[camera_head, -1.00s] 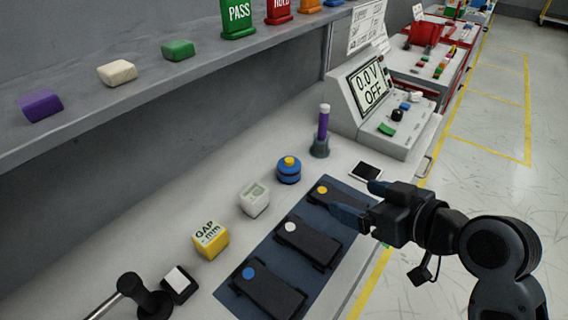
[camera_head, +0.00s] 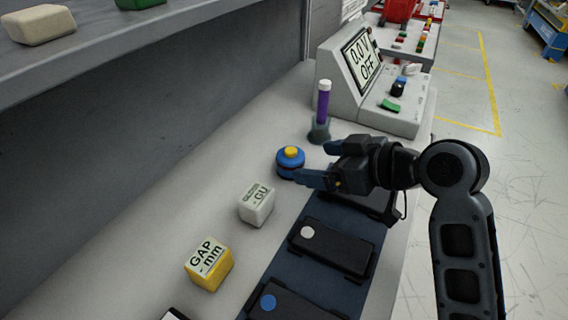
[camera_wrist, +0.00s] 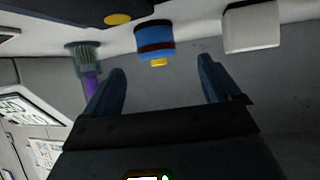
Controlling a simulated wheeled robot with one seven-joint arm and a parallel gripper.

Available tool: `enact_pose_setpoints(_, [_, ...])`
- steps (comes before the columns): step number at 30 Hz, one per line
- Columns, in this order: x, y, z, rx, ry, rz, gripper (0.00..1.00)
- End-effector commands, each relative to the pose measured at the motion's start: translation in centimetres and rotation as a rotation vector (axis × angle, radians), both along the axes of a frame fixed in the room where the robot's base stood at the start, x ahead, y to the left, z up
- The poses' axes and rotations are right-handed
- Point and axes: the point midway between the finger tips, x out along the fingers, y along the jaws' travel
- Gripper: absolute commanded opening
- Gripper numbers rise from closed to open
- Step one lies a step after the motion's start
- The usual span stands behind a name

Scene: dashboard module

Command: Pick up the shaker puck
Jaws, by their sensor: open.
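The shaker puck, a round blue body with a dark band and a yellow knob on top, stands on the light bench (camera_head: 290,163). In the wrist view the shaker puck (camera_wrist: 154,42) appears upside down, ahead of and between the two fingers, apart from them. My gripper (camera_head: 316,164) is open and empty, just right of the puck in the head view, fingers pointing toward it. In the wrist view both fingers of my gripper (camera_wrist: 162,85) are spread wide. In the head view one fingertip overlaps the puck's right edge; I cannot tell contact there.
A purple tube in a grey-green holder (camera_head: 321,112) stands just behind the puck. A white gloss meter block (camera_head: 256,205) and a yellow gap block (camera_head: 208,265) stand in front. Dark modules (camera_head: 333,250) lie on a blue mat. A meter console (camera_head: 385,85) stands behind.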

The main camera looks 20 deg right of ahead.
Motion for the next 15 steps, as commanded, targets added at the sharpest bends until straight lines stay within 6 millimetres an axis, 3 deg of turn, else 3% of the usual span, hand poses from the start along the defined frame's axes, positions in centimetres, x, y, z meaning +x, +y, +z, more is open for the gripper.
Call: enact_pose_setpoints(15, [5.1, 1.8, -2.8, 0.001, 0.0, 0.002, 0.9])
